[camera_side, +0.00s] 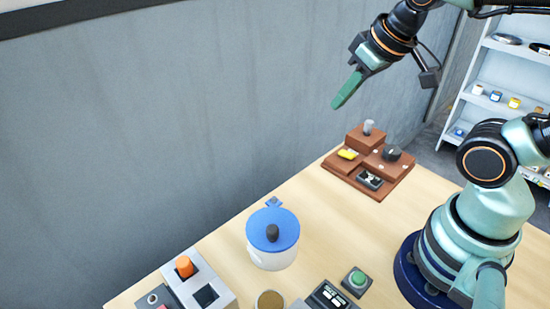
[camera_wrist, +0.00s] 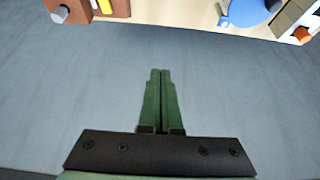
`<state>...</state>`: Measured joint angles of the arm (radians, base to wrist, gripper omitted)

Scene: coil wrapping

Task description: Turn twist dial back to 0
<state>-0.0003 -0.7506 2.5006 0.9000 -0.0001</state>
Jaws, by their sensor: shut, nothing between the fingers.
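A dark round knob (camera_side: 392,152), which looks like the twist dial, sits on a raised block of the brown stepped station (camera_side: 378,190) at the far end of the table. Its setting is too small to read. My gripper (camera_side: 338,104) is shut and empty, in the air above and to the left of the station, touching nothing. In the wrist view, my gripper's green fingers (camera_wrist: 160,72) lie together against the grey wall. Part of the brown station (camera_wrist: 120,8) shows at the top left there; the knob cannot be made out.
A grey peg (camera_side: 368,127), a yellow piece (camera_side: 348,154) and a small black unit (camera_side: 369,179) share the station. A blue-lidded pot (camera_side: 272,228), an orange knob (camera_side: 184,265) and a green button (camera_side: 358,279) stand nearer. The grey wall (camera_side: 180,130) rises behind the table.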

